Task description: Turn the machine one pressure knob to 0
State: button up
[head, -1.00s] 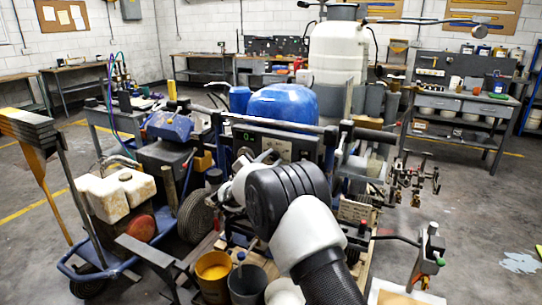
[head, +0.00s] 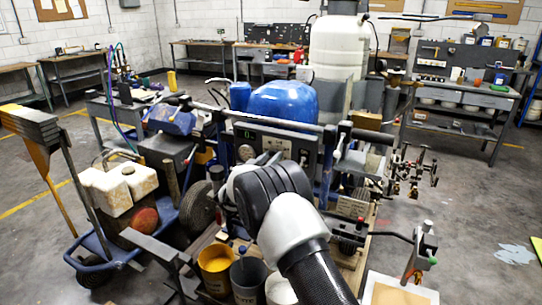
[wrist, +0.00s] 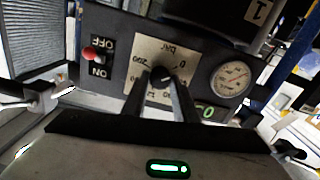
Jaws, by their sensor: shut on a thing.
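The machine one control panel (head: 275,140) is on the front of the line striper, below a blue tank. In the wrist view the pressure knob (wrist: 161,77) is a dark knob on a pale dial plate (wrist: 150,52) with numbers around it, seen upside down. My gripper (wrist: 163,84) is shut on the knob, one finger on each side. The knob's pointer setting is too covered and small to read surely. In the head view my arm hides the knob and fingertips.
A round gauge (wrist: 230,78) and a green display (wrist: 207,112) are beside the dial. A red-tipped OFF/ON switch (wrist: 95,53) is on the other side. Below the machine stand a yellow bucket (head: 215,268) and a grey bucket (head: 248,276). A cart with jugs (head: 118,190) is at left.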

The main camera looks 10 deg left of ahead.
jog(key=shift+n, duration=0.7)
jog(key=o, duration=1.1)
jog(key=shift+c, duration=0.2)
jog(key=shift+s+a, duration=0.1)
jog(key=shift+s, duration=0.05)
jog(key=v, duration=1.7)
jog(key=shift+r, duration=0.15)
